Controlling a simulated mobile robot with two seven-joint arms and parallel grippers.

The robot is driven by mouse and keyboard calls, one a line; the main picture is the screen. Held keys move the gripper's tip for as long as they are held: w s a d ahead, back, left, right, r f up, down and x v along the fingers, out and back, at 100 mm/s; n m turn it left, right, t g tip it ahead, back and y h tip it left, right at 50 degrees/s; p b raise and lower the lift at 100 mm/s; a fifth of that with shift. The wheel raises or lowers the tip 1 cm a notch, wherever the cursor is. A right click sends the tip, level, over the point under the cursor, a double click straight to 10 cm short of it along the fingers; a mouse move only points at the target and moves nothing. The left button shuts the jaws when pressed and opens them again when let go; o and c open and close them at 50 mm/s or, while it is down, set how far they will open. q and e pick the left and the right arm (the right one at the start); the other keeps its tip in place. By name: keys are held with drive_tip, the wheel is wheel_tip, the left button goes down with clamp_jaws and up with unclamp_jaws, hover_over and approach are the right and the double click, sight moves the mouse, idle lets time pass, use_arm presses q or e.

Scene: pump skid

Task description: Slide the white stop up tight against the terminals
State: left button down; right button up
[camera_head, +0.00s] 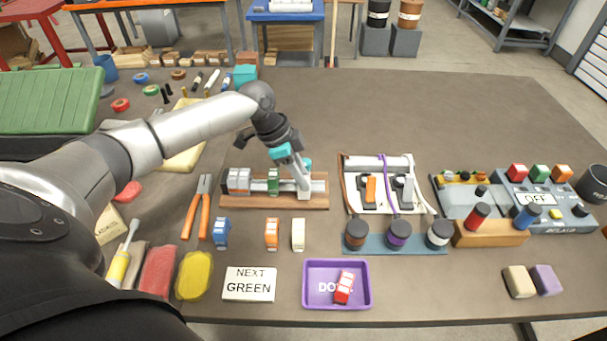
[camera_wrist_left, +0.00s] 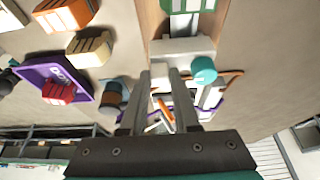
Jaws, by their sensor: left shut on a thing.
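A metal rail (camera_head: 319,186) lies on a wooden board (camera_head: 262,202). Grey terminals (camera_head: 238,180) sit on its left part, with a green terminal (camera_head: 273,181) to their right. The white stop (camera_wrist_left: 182,47), with a teal knob (camera_wrist_left: 203,70), is on the rail beyond the green terminal, which shows at the top of the left wrist view (camera_wrist_left: 186,5). A short stretch of bare rail shows between them. My left gripper (camera_head: 302,187) is shut on the white stop, its fingers partly hiding it in the head view. My right gripper is not in view.
Blue (camera_head: 221,232), orange (camera_head: 271,233) and cream (camera_head: 298,234) terminals stand in front of the board. A purple tray (camera_head: 311,301) holds a red terminal (camera_head: 344,288). A sign (camera_head: 249,284) reads NEXT GREEN. A wired panel (camera_head: 348,172) stands close right. Behind the board is clear.

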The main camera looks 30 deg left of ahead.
use_arm(q)
drive_tip(key=s+a, duration=0.1)
drive_tip(key=a, duration=0.1)
drive_tip(key=s+a+p, duration=0.1)
drive_tip(key=s+a, duration=0.1)
drive_tip(key=a, duration=0.1)
drive_tip(key=s+a+p, duration=0.1)
drive_tip(key=s+a, duration=0.1)
drive_tip(key=a, duration=0.1)
drive_tip(key=c, duration=0.6)
unclamp_jaws()
drive_tip(key=shift+c, duration=0.2)
drive_tip(key=p+v, duration=0.2)
drive_tip(key=v, duration=1.3)
drive_tip(key=shift+a, duration=0.1)
